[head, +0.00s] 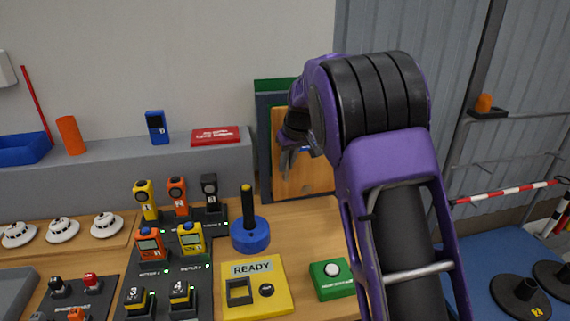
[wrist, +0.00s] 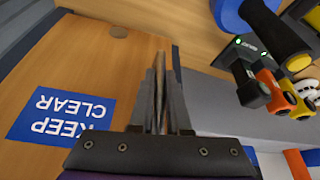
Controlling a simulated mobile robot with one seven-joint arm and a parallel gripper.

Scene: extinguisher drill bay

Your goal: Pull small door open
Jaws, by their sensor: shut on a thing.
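The small door is a wooden panel (head: 305,185) in a dark grey frame (head: 264,150) at the back of the bench, partly hidden behind my arm in the head view. In the wrist view the door panel (wrist: 65,75) fills the left side, with a blue KEEP CLEAR sign (wrist: 62,116) upside down on it. My gripper (head: 285,165) is at the door's left part in the head view. In the wrist view its fingers (wrist: 160,75) are close together at the panel's edge, shut on the door. The exact part held is hidden between the fingers. I cannot tell how far the door stands open.
A blue round base with a black post (head: 249,234) stands just in front and left of the door. A yellow READY box (head: 256,298) and a green button box (head: 332,280) sit nearer. Several detectors stand in a charger at left. A grey ledge (head: 110,173) runs behind.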

